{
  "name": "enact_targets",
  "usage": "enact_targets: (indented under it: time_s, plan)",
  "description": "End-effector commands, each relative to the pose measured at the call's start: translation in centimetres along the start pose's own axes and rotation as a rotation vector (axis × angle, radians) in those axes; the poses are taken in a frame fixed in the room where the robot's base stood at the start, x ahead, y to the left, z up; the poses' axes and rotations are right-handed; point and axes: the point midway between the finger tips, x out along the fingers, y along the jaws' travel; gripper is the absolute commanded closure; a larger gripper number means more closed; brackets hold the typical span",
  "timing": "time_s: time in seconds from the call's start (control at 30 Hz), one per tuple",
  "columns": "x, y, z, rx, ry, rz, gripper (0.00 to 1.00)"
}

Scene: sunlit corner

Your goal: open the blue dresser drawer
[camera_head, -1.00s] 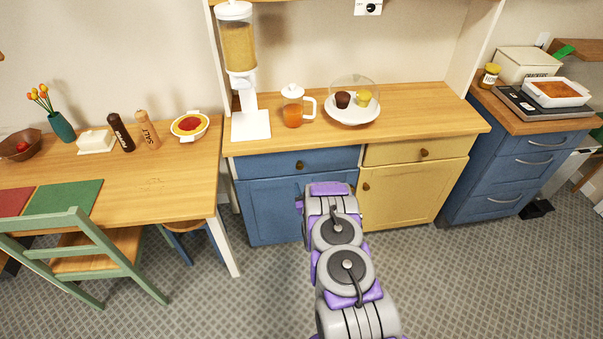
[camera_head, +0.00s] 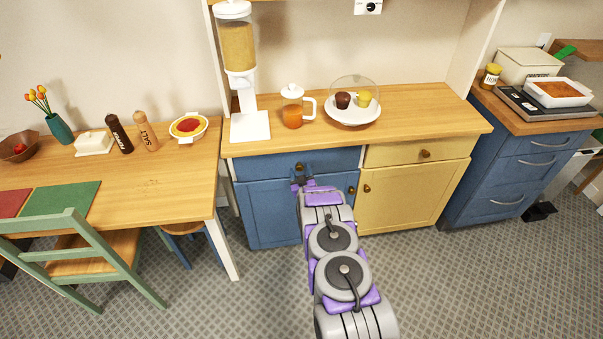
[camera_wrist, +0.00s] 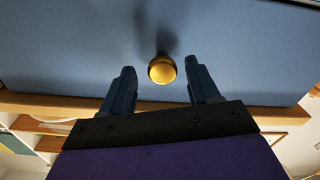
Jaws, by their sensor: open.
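The blue dresser drawer (camera_head: 262,163) is shut, under the left part of the wooden top. Its round brass knob (camera_wrist: 162,69) shows in the wrist view between the two fingertips, slightly beyond them, with a gap on each side. In the head view the knob (camera_head: 299,167) sits just above my gripper (camera_head: 302,181). My gripper (camera_wrist: 160,78) is open and empty, facing the blue drawer front. I cannot tell whether the fingertips touch the drawer front.
A blue door (camera_head: 268,212) is below the drawer. A yellow drawer and door (camera_head: 410,195) stand to the right. A glass pitcher (camera_head: 293,108) and a domed plate (camera_head: 352,108) stand on the top. The dining table (camera_head: 150,185) and green chair (camera_head: 75,255) are at left.

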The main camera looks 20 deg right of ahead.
Motion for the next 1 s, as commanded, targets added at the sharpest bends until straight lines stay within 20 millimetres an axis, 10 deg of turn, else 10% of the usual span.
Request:
enact_targets:
  time_s: [0.7,1.0]
  plan:
    - [0.1,0.16,0.3,0.002,-0.004,0.0,0.99]
    - [0.02,0.09,0.29,0.003,-0.004,-0.002,1.0]
